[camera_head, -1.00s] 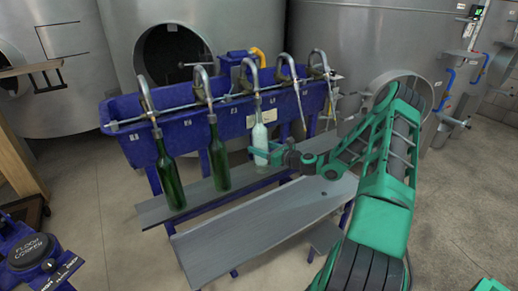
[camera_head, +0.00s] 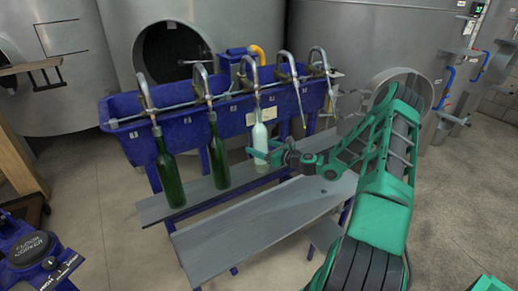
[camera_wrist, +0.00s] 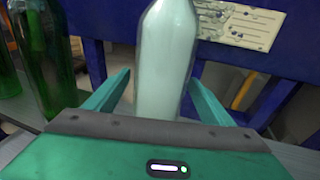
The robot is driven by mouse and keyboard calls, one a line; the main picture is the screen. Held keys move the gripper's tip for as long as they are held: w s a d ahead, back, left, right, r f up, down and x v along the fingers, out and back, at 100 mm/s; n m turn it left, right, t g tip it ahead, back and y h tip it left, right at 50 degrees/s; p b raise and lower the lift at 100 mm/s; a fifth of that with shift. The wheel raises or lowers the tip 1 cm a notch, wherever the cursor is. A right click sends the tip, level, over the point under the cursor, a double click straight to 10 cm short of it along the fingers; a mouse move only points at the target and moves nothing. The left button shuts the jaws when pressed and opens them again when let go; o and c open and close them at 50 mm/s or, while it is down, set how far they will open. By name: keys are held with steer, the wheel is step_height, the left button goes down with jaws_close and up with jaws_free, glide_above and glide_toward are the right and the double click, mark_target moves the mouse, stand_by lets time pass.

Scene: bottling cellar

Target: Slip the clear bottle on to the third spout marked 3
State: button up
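The clear bottle (camera_head: 260,141) is upright and pale, at the third place along the blue filling trough. It also shows in the wrist view (camera_wrist: 166,60), between my fingers. Its neck is right under the third spout (camera_head: 256,84), in line with it. Whether the spout's tip is inside the mouth is too small to tell. My gripper (camera_head: 258,155) reaches in from the right, with its fingers on both sides of the bottle's lower body. The bottle's foot is close to the shelf; contact is unclear.
Two green bottles (camera_head: 169,175) (camera_head: 219,155) hang or stand at the first two spouts, to the left. The two spouts at right are free. The blue trough (camera_head: 180,135) is behind, and a grey shelf board (camera_head: 235,238) is in front.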

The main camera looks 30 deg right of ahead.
steer(key=shift+s, duration=0.1)
steer(key=v, duration=1)
steer(key=shift+s, duration=0.25)
steer(key=s+a+n+g+y, duration=0.1)
steer(key=s+a+n+g, duration=0.95)
steer(key=n, duration=0.45)
steer(key=s+r+n+g+h, duration=0.1)
steer(key=s+r+n, duration=0.3)
steer(key=s, duration=0.6)
steer(key=s+a+r+n+g+h, duration=0.1)
steer(key=s+r+n, duration=0.3)
steer(key=s+r, duration=0.4)
steer(key=s+r+n+g+h, duration=0.3)
steer(key=s+r, duration=0.3)
steer(key=s, duration=0.6)
steer(key=shift+a+r+n, duration=0.2)
steer(key=shift+a+n, duration=0.1)
steer(key=shift+n, duration=0.1)
